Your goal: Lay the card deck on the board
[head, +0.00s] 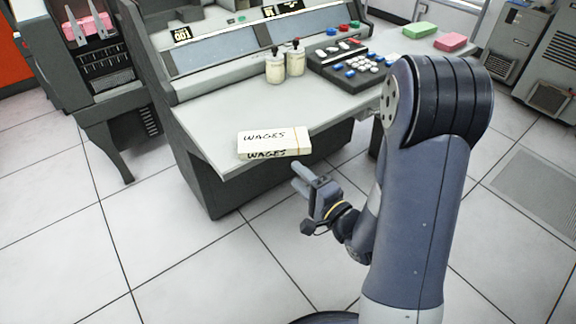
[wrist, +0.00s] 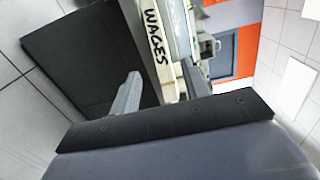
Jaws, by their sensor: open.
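A white card deck marked WAGES (head: 274,142) lies flat on the pale ledge of the grey console (head: 212,120), near its front edge. A tan band wraps its right end. My gripper (head: 298,175) is open and empty, in front of the ledge and slightly to the deck's right, apart from it. In the wrist view the deck's lettered side (wrist: 157,38) shows beyond and between the two fingers of my gripper (wrist: 161,70). I see no separate thing that is clearly the board; the ledge is the flat surface under the deck.
Two cream bottles (head: 285,64) stand behind the deck. A dark button panel (head: 350,66) is to their right. A green block (head: 420,30) and a pink block (head: 450,42) lie farther right. The ledge left of the deck is clear. A dark card machine (head: 103,75) stands left.

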